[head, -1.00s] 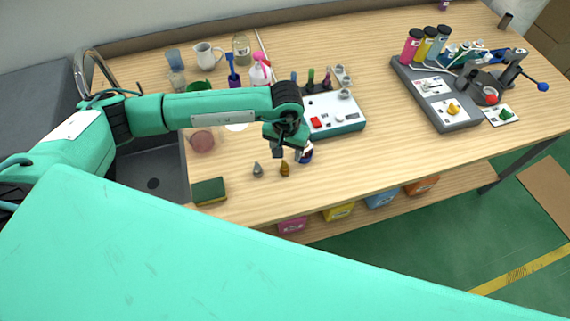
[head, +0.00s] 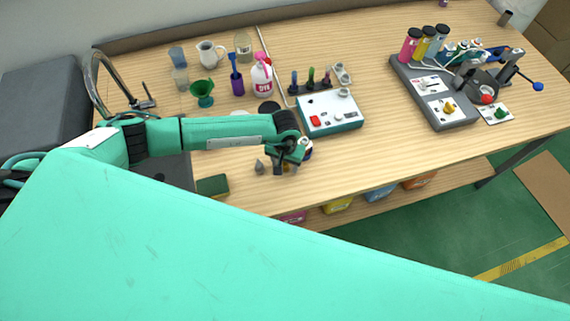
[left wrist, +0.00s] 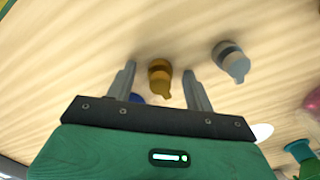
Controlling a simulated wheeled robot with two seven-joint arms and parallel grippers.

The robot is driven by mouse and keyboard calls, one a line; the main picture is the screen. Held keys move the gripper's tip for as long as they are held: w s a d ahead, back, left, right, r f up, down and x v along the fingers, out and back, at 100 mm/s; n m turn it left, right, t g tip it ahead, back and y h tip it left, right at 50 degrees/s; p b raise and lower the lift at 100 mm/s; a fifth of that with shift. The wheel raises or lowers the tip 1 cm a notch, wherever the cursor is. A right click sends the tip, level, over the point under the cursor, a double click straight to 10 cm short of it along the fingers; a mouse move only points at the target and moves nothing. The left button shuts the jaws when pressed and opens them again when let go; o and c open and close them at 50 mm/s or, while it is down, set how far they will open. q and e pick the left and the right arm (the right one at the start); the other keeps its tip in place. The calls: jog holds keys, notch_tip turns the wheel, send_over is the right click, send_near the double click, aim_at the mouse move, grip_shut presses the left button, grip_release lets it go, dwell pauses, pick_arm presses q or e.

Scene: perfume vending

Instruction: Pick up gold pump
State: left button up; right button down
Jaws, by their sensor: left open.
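The gold pump (left wrist: 160,78) stands on the wooden table, between the two open fingers of my left gripper (left wrist: 160,70) in the left wrist view. The fingers flank it without visibly touching it. A similar grey pump (left wrist: 231,62) stands to the right, outside the fingers; it also shows in the head view (head: 259,166). In the head view my left gripper (head: 284,166) is low near the table's front edge and mostly hides the gold pump. My right gripper is not in view.
A green and yellow sponge (head: 212,186) lies to the left. The table's centre right is clear.

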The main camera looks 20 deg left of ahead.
pick_arm(q)
jog(key=c, duration=1)
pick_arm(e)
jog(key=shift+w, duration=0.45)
